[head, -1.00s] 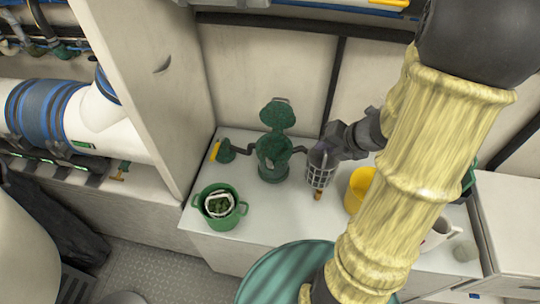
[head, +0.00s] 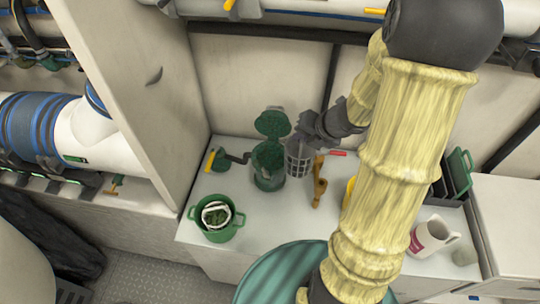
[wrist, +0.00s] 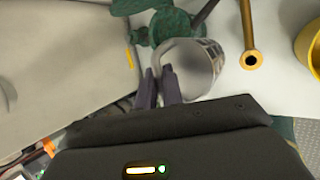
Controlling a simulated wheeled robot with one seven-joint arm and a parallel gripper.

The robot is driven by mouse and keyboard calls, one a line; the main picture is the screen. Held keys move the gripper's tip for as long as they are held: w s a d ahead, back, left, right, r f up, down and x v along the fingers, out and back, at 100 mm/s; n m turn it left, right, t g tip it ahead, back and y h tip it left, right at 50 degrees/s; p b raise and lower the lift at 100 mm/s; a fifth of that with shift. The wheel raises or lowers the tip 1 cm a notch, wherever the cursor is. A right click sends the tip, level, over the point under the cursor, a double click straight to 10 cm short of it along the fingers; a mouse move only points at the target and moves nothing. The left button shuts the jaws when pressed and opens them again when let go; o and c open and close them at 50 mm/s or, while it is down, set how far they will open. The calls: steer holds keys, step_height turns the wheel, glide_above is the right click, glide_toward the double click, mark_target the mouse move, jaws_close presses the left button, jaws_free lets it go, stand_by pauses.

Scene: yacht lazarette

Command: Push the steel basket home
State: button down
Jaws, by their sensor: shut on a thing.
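The steel basket (head: 298,160) is a grey perforated cup. My gripper (head: 303,138) is shut on its rim and holds it upright or nearly so, just right of the green strainer body (head: 268,170). In the wrist view the basket (wrist: 207,66) shows its open mouth, with the gripper fingers (wrist: 160,85) at its left edge. The strainer's green lid (head: 272,123) stands raised behind the body. The strainer also shows partly in the wrist view (wrist: 168,24), beyond the basket. The inside of the strainer body is hard to make out. Whether basket and body touch, I cannot tell.
A brass fitting (head: 319,185) with a red handle stands right of the basket. A green bucket (head: 217,215) is front left on the white counter. A yellow-handled valve (head: 210,160) is left of the strainer. A yellow container (wrist: 314,48) and white jug (head: 432,237) stand to the right.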

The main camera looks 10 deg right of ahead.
steer(key=w+a+p, duration=0.3)
steer(key=w+a, duration=0.4)
steer(key=w, duration=0.4)
steer(key=f+b, duration=0.2)
steer(key=f, duration=0.2)
steer(key=f+b, duration=0.2)
steer(key=f, duration=0.3)
steer(key=f+b, duration=0.3)
steer(key=f, duration=0.2)
steer(key=shift+s+d+f, duration=0.1)
steer(key=shift+s+d, duration=0.15)
step_height(320, 180, down, 4)
steer(key=shift+r+b, duration=0.1)
steer(key=shift+b, duration=0.2)
